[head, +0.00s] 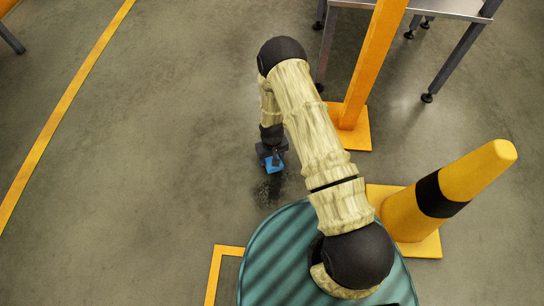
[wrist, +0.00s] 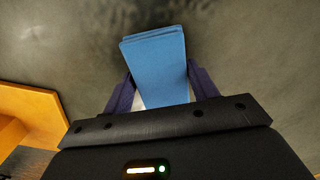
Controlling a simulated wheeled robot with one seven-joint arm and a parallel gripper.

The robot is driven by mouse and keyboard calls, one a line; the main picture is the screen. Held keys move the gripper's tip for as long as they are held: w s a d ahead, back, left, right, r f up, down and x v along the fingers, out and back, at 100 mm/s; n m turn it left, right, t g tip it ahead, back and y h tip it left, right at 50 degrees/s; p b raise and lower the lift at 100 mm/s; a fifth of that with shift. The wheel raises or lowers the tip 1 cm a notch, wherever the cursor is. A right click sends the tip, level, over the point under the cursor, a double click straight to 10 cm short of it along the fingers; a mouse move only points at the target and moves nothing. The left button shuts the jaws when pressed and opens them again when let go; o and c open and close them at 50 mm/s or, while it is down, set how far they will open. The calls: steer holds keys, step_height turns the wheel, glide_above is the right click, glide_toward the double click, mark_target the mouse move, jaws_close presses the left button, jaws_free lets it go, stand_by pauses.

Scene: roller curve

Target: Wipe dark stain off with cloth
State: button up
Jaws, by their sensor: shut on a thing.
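A blue folded cloth (wrist: 157,62) is between the fingers of my gripper (wrist: 160,90), which is shut on it. In the head view the cloth (head: 275,165) shows below my gripper (head: 272,155), low over the grey floor. A dark speckled stain (head: 268,188) lies on the floor just below the cloth in the head view. In the wrist view a dark smudged patch (wrist: 150,12) shows at the top, beyond the cloth's far edge. I cannot tell whether the cloth touches the floor.
An orange post (head: 372,65) on a flat base and a yellow and black bollard (head: 440,195) stand to the right. A metal-topped table (head: 440,8) is at the upper right. Yellow lines (head: 62,105) mark the floor.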

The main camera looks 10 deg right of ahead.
mark_target(271, 167)
steer(key=shift+f+b, duration=0.3)
steer(key=shift+f, duration=0.35)
steer(key=shift+s+a+r+p, duration=0.2)
steer(key=shift+s+p, duration=0.4)
steer(key=shift+s, duration=0.2)
steer(key=shift+s+a+r+p, duration=0.1)
steer(key=shift+s+a+p, duration=0.05)
steer(key=shift+s+p, duration=0.55)
steer(key=shift+s+f, duration=0.15)
steer(key=shift+s, duration=0.2)
steer(key=shift+s+a+p, duration=0.15)
steer(key=shift+s+p, duration=0.3)
steer(key=shift+s, duration=0.35)
steer(key=shift+s+a+p, duration=0.15)
steer(key=shift+s+p, duration=0.25)
steer(key=shift+s, duration=0.35)
steer(key=shift+s+f, duration=0.15)
steer(key=shift+s, duration=0.15)
